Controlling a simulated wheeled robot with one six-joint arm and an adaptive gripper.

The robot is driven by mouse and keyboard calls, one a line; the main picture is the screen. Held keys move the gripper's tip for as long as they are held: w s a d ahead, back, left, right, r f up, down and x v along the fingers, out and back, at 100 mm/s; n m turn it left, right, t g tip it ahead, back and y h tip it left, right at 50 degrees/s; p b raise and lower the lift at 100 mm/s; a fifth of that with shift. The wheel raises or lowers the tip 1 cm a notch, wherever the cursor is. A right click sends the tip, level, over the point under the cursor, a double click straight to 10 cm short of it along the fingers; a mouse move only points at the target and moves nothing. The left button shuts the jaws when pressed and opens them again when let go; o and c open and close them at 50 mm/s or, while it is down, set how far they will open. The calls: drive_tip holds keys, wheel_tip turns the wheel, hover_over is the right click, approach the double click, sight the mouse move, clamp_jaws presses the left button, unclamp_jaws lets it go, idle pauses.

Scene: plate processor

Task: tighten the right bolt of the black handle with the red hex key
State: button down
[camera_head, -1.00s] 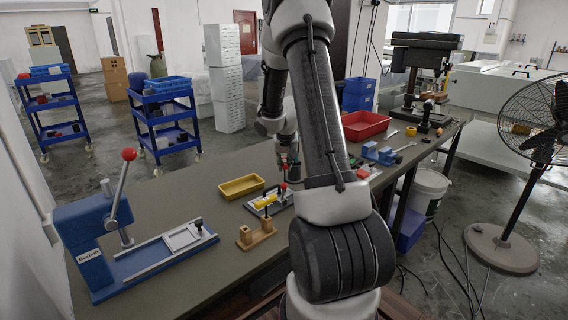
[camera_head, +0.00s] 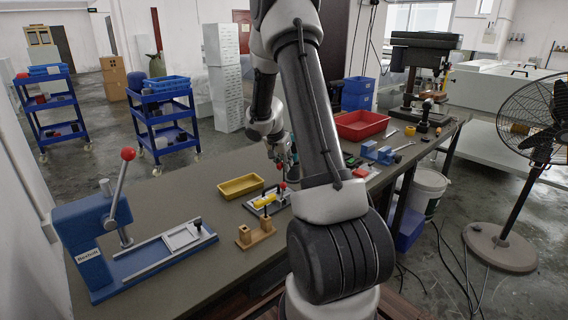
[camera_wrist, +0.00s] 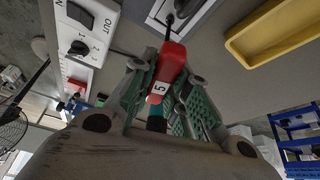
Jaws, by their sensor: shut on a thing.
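The red hex key (camera_wrist: 170,64), marked 5, is held in my gripper (camera_wrist: 160,95), whose green-padded fingers are shut on its handle in the wrist view. Its dark shaft points to the top of that view, towards a grey and white fixture (camera_wrist: 187,12). I cannot tell whether its tip touches a bolt. In the head view my gripper (camera_head: 282,160) is above the back right of the small fixture (camera_head: 256,205), which carries yellow and red parts. The black handle and its right bolt cannot be made out clearly.
A yellow tray (camera_head: 241,187) lies just behind the fixture, and a wooden block (camera_head: 255,236) stands in front. A blue press (camera_head: 92,236) is at the left of the table. A white switch box (camera_wrist: 88,35) is beside my gripper. A red tray (camera_head: 361,126) is farther back.

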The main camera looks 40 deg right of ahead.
drive_tip(key=m+g, duration=0.1)
drive_tip(key=m, duration=0.2)
drive_tip(key=shift+m, duration=0.4)
drive_tip(key=m+g, duration=0.2)
drive_tip(key=m, duration=0.2)
drive_tip(key=shift+s, duration=0.1)
drive_tip(key=shift+r, duration=0.1)
drive_tip(key=shift+r, duration=1.9)
